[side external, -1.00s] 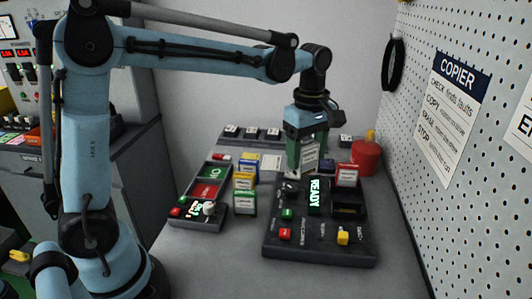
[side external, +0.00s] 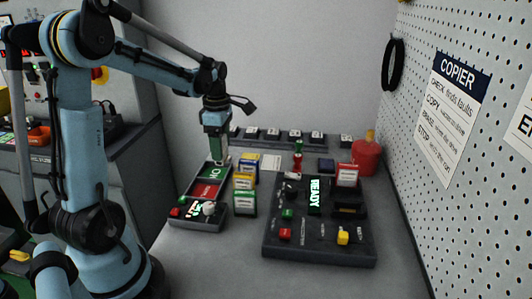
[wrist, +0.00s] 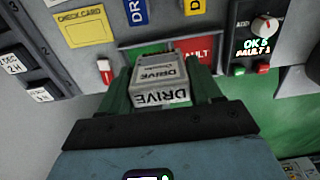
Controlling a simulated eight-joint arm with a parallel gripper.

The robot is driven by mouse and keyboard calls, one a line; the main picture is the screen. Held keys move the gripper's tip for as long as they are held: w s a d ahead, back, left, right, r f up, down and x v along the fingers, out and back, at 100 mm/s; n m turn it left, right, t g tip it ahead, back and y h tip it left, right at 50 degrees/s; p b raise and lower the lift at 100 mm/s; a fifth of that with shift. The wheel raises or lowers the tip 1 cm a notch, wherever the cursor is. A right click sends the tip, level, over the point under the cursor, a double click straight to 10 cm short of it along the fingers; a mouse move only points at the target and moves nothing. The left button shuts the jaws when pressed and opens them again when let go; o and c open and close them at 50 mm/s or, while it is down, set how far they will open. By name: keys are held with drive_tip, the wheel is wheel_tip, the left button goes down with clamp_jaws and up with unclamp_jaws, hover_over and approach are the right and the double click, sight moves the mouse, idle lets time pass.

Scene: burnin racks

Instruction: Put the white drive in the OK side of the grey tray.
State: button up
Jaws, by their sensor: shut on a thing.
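The white drive (wrist: 160,78), labelled DRIVE, is held between the green fingers of my gripper (side external: 219,157). My gripper is shut on it and points down over the far end of the grey tray (side external: 192,222). The tray's green OK side (side external: 215,173) is below the gripper, and the red FAULT side (side external: 205,190) is nearer the camera. In the wrist view the drive covers part of the green side (wrist: 147,49) and of the red side (wrist: 192,46). I cannot tell whether the drive touches the tray.
Blue, yellow and green-labelled drives (side external: 244,202) stand close to the right of the tray. The dark copier panel (side external: 318,250) showing READY is further right, with a red-labelled drive (side external: 347,175) in it. A red can (side external: 366,158) stands behind. The bench front is clear.

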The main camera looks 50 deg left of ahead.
drive_tip(key=a+f, duration=0.2)
drive_tip(key=a, duration=0.1)
drive_tip(key=a+f, duration=0.1)
drive_tip(key=shift+s+a, duration=0.35)
drive_tip(key=shift+f, duration=2)
drive_tip(key=o, duration=1.2)
drive_tip(key=shift+f, duration=0.1)
